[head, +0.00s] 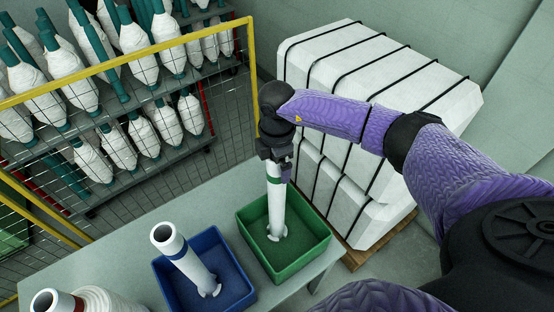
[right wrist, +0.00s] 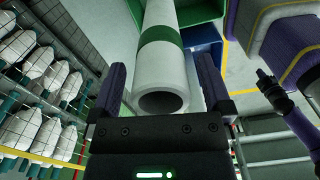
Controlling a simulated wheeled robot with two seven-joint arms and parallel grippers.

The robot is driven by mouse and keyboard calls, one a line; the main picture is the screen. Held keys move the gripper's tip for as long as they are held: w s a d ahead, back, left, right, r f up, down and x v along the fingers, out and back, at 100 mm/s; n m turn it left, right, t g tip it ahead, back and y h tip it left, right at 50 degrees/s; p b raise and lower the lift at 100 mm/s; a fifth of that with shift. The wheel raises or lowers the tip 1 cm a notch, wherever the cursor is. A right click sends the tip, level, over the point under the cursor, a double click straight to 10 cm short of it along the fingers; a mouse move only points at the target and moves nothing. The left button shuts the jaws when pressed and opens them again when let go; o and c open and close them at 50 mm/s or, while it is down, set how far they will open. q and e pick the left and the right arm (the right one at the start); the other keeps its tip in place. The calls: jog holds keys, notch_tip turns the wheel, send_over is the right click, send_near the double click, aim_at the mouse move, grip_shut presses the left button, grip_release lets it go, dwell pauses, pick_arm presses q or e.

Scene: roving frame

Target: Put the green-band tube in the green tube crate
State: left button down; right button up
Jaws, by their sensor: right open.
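The green-band tube (head: 276,208), white with a green ring near its top, stands nearly upright inside the green tube crate (head: 318,254). Its lower end is down by the crate floor. My right gripper (head: 276,170) is at the tube's top, with its fingers on either side of it. In the right wrist view the tube (right wrist: 165,75) lies between the two open fingers (right wrist: 160,85), its hollow end facing the palm and its green band visible. A gap shows beside the tube. My left gripper is not in view.
A blue crate (head: 238,268) with another white tube (head: 184,258) stands left of the green crate on the grey table (head: 130,248). A red-band tube (head: 50,302) is at bottom left. A yellow-framed mesh fence (head: 140,130) and strapped white bales (head: 375,75) stand behind.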

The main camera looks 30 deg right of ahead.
notch_tip(320, 180, up, 12)
jog(key=p, duration=0.1)
jog(key=shift+r+p, duration=0.15)
jog(key=shift+p, duration=0.25)
